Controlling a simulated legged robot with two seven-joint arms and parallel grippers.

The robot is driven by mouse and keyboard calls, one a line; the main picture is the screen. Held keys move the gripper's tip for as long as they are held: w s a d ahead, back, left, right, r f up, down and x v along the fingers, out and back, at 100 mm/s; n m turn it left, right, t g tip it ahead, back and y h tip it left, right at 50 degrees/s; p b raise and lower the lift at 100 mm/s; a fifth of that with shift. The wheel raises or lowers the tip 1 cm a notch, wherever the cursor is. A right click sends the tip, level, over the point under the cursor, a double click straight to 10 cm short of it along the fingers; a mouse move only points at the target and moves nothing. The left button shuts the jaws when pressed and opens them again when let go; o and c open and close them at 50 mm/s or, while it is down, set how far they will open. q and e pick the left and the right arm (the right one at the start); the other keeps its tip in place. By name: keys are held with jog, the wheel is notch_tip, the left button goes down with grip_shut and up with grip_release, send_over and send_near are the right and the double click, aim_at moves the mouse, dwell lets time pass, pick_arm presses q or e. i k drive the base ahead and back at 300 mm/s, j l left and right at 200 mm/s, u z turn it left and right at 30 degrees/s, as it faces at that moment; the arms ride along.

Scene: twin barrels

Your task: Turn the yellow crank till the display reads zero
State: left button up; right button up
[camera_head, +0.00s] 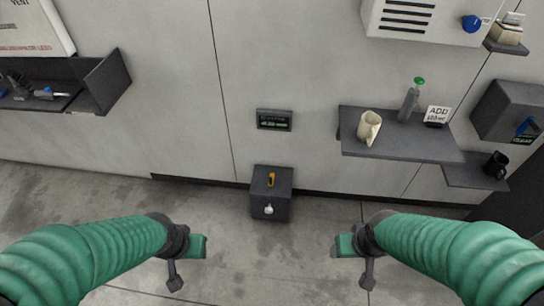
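The yellow crank (271,180) sits on top of a dark grey box (258,207) on the floor against the wall. A white knob (268,210) is on the box's front. A small dark display (274,120) with faint green text hangs on the wall above the box; its reading is too small to tell. My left gripper (190,262) is left of and nearer than the box. My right gripper (352,260) is right of and nearer than it. Both are apart from the crank, and their finger openings cannot be made out.
A wall shelf (400,148) at right holds a beige mug (369,127), a green-capped bottle (409,100) and a sign (437,114). A lower shelf holds a black mug (495,165). An open bin (104,84) with tools is at left.

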aim_at(271, 178)
jog(key=i+j+u, duration=0.15)
jog(key=i+u, duration=0.15)
jog(key=i, duration=0.95)
